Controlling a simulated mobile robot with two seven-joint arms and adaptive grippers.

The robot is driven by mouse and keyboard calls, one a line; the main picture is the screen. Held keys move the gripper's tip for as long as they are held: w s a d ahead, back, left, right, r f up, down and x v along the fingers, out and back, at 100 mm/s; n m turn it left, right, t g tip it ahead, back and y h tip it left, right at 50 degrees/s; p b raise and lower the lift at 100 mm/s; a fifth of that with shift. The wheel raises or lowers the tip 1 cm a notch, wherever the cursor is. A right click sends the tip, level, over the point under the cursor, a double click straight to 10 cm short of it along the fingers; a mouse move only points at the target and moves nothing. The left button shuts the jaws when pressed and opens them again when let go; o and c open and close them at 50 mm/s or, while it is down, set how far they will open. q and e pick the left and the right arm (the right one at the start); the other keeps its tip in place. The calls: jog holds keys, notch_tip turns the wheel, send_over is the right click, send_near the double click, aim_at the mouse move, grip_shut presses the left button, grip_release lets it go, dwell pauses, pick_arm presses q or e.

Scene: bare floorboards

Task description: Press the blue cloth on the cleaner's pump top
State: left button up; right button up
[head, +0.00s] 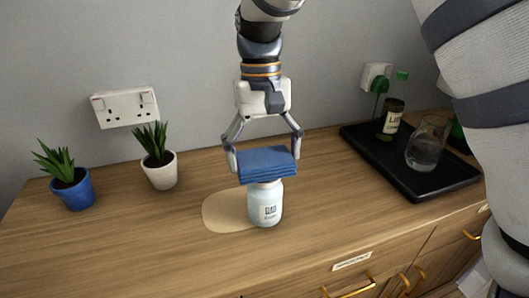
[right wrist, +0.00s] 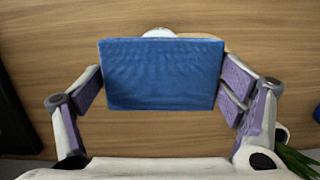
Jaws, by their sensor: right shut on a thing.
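The blue cloth (head: 267,165) is a folded stack held between the fingers of my right gripper (head: 266,160). It lies level, right over the top of the white cleaner bottle (head: 266,204), which stands upright on the wooden counter. The cloth hides the pump top, so I cannot tell whether they touch. In the right wrist view the cloth (right wrist: 162,74) fills the space between the two fingers, and a sliver of the white bottle (right wrist: 158,32) shows past its far edge. My left gripper is not in view.
A light oval patch (head: 228,212) lies beside the bottle. A blue-potted plant (head: 72,190) and a white-potted plant (head: 158,171) stand at left. A black tray (head: 410,185) at right holds a glass (head: 425,150) and a labelled jar (head: 391,122). Sockets (head: 125,108) are on the wall.

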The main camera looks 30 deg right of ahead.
aim_at(264, 156)
jog(key=shift+f, duration=0.5)
dwell(0.9)
jog(key=shift+r, duration=3.6)
